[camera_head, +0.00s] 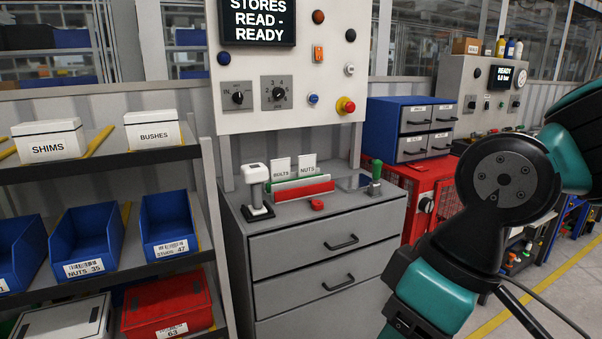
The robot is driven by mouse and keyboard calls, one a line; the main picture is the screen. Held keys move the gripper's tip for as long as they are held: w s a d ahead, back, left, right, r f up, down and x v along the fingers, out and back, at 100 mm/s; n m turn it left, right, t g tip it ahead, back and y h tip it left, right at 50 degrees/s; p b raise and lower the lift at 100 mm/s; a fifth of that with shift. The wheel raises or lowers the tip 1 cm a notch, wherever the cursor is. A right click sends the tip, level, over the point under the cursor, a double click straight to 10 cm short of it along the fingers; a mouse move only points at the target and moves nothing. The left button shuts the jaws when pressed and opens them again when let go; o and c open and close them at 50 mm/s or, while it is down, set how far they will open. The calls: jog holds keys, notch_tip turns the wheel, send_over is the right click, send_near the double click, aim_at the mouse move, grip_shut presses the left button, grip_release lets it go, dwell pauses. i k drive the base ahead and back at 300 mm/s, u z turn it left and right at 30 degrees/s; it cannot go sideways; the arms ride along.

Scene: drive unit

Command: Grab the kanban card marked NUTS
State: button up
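The NUTS card (307,167) is a small white upright card with dark lettering. It stands in a holder (303,190) with a red front, on top of the grey drawer cabinet. A similar BOLTS card (280,170) stands just left of it in the same holder. The lower parts of both cards are hidden by the holder. My teal and black arm fills the right side of the view, well to the right of the cards. My gripper is not in view.
A scanner on a stand (256,190) is left of the holder. A control panel (290,90) rises behind. A shelf rack (100,165) with bins stands left.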

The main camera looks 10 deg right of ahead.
aim_at(307, 163)
jog(key=z, duration=0.3)
jog(key=i, duration=0.5)
jog(key=z, duration=0.55)
jog(key=i, duration=1.6)
jog(key=u, duration=1)
jog(key=i, duration=0.4)
jog(key=u, duration=0.35)
